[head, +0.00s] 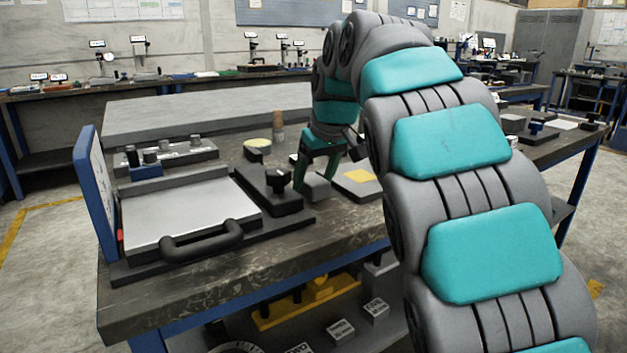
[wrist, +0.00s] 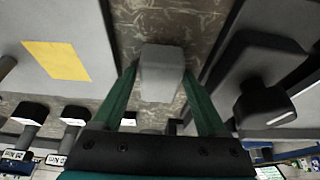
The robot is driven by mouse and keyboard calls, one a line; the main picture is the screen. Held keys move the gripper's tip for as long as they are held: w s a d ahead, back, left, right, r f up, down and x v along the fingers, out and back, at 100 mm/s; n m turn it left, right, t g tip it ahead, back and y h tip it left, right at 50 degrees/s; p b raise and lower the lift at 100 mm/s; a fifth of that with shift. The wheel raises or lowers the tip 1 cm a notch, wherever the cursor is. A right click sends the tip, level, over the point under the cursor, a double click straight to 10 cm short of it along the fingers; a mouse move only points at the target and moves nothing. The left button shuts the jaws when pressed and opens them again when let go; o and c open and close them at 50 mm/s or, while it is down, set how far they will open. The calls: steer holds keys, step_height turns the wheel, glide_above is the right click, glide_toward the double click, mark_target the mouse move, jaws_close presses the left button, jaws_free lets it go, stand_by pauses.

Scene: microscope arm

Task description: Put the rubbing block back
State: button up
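The rubbing block, a plain light grey block (head: 316,187), is low over or on the workbench between the dark base plate and a grey plate. In the wrist view the block (wrist: 161,75) lies between the tips of my gripper (wrist: 160,72). Both green fingers meet its sides with no clear gap, so my gripper looks shut on it. In the head view my gripper (head: 317,172) points down at the block and partly hides it. Whether the block's underside touches the bench cannot be seen.
Left of the block is a black clamp with a knob (head: 279,181), beside a large silver plate (head: 188,211) with a black handle. On the right lies a grey plate with a yellow patch (head: 360,176).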

steer(key=shift+o, duration=0.7)
steer(key=shift+r, duration=0.25)
steer(key=p+v, duration=0.2)
steer(key=v, duration=1)
steer(key=shift+p, duration=0.4)
